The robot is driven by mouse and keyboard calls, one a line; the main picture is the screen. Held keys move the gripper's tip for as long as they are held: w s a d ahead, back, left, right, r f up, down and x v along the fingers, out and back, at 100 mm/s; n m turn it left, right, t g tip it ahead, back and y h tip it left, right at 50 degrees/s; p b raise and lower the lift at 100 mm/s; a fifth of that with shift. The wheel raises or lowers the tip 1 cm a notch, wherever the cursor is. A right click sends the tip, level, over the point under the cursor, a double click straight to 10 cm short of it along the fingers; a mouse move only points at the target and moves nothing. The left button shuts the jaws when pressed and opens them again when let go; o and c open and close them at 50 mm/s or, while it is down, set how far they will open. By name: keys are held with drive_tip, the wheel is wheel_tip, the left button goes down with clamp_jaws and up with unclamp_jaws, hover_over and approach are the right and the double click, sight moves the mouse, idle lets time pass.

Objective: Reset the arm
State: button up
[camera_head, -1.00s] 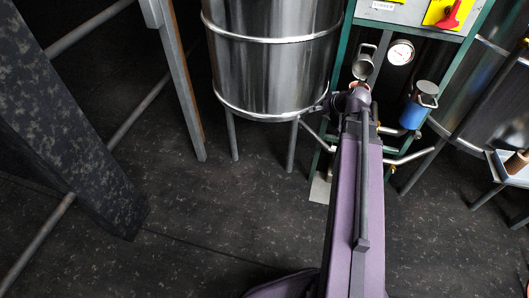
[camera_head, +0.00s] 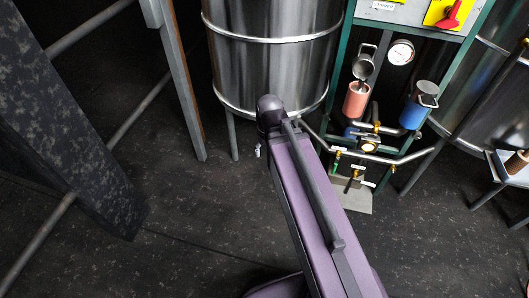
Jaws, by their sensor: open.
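My purple arm (camera_head: 305,195) reaches up from the bottom of the head view, leaning left. Its dark far joint (camera_head: 270,112) overlaps the lower edge of the steel tank in the picture. My gripper cannot be made out; the arm's far end hides what lies beyond it. A tiny pale bit (camera_head: 257,150) shows just below that joint, too small to identify.
A large steel tank (camera_head: 270,60) on legs stands at the top middle. Right of it, a green frame holds a red canister with an open lid (camera_head: 356,98), a blue canister (camera_head: 415,112), a gauge (camera_head: 401,52) and pipes with valves (camera_head: 369,146).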

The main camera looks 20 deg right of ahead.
drive_tip(key=shift+s+a, duration=0.4)
wheel_tip(320, 180, up, 10)
drive_tip(key=p, duration=1)
drive_tip(key=shift+f, duration=0.1)
idle(1.0)
